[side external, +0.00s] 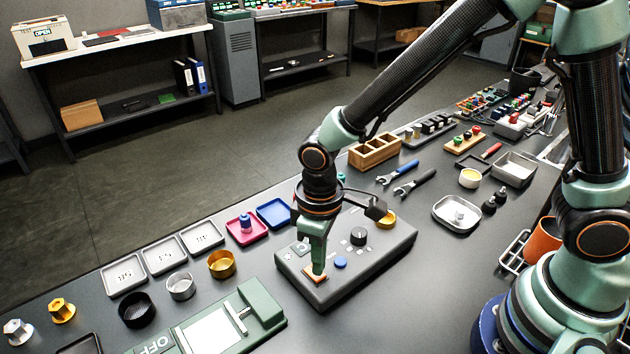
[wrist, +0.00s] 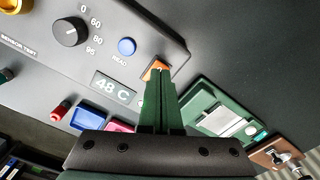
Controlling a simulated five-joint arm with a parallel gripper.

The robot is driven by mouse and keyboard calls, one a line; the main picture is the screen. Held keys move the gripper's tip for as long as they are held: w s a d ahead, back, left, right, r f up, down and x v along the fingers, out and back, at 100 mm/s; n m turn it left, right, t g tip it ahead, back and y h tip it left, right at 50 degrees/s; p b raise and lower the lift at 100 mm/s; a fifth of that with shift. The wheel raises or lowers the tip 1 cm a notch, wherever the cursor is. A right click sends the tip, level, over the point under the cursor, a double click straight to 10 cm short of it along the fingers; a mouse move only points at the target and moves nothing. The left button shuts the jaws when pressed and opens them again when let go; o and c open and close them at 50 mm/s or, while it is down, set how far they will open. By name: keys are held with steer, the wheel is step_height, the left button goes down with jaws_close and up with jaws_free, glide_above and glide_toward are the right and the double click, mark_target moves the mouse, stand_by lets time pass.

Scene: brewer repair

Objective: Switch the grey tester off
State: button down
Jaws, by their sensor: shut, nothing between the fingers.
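The grey tester (side external: 375,262) lies on the bench in the middle of the side view; its panel also shows in the wrist view (wrist: 160,30). It has a black dial (wrist: 70,31), a blue READ button (wrist: 127,46) and a lit display (wrist: 113,88) reading 48 C. An orange rocker switch (wrist: 150,70) sits at its corner, partly hidden by my fingers. My gripper (side external: 318,270) is shut and empty, pointing down with its tips at the orange switch (side external: 309,275). I cannot tell whether they press it or which way the rocker is tipped.
A green device (side external: 262,300) with a pale plate lies just left of the tester. Pink (side external: 236,236) and blue (side external: 276,222) trays stand behind it, with several cups and labelled trays further left. Wrenches (side external: 414,184) and a wooden box (side external: 374,158) lie beyond.

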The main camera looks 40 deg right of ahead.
steer(key=shift+f, duration=0.8)
stand_by(0.4)
steer(key=shift+r, duration=3.55)
steer(key=s+d+r+m+t, duration=0.1)
steer(key=d+r+m+t, duration=0.1)
steer(key=d+r, duration=0.4)
steer(key=s+d+r+m+t, duration=0.2)
steer(key=d+r, duration=0.5)
steer(key=d, duration=0.5)
steer(key=shift+m+t, duration=0.8)
steer(key=shift+m, duration=0.2)
